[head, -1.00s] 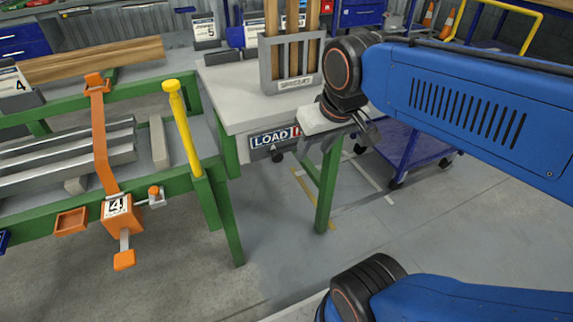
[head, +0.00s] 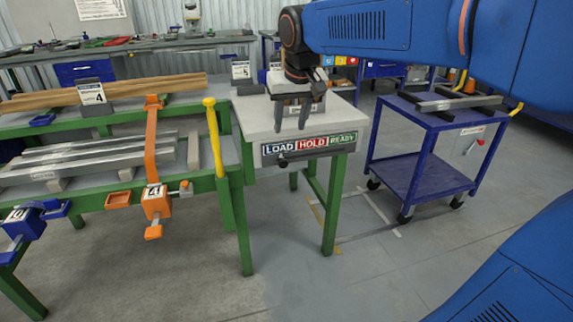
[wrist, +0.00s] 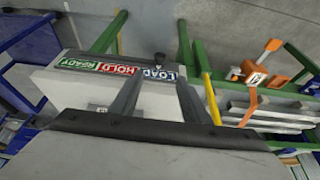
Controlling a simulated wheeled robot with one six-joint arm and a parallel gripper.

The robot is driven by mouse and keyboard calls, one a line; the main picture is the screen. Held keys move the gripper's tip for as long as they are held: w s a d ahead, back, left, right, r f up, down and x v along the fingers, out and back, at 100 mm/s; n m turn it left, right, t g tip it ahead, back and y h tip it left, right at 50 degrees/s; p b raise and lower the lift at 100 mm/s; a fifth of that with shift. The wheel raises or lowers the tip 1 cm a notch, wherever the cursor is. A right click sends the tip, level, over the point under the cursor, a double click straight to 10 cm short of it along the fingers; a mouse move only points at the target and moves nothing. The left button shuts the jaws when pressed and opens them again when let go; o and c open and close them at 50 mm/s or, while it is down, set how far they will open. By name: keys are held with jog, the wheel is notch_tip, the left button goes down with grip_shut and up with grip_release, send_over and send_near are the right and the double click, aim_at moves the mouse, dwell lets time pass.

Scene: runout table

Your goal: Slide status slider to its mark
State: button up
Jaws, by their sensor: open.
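The status board (head: 310,144) is on the front edge of the white-topped table, with LOAD, HOLD and READY panels from left to right. The slider's dark knob (head: 283,162) sticks out below the LOAD panel, at the left end. It also shows in the wrist view (wrist: 160,59), where the board (wrist: 120,68) appears upside down. My gripper (head: 291,128) is open and empty, fingers pointing down, above the table's front part and apart from the knob. I cannot make out a separate target mark on the slider.
A green rack (head: 235,215) with a yellow post (head: 214,140) and orange clamp (head: 152,150) is left. A blue cart (head: 425,165) stands right. Floor in front is clear.

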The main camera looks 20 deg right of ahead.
aim_at(284, 161)
jog(key=x, duration=1.7)
jog(key=shift+r, duration=0.1)
grip_shut()
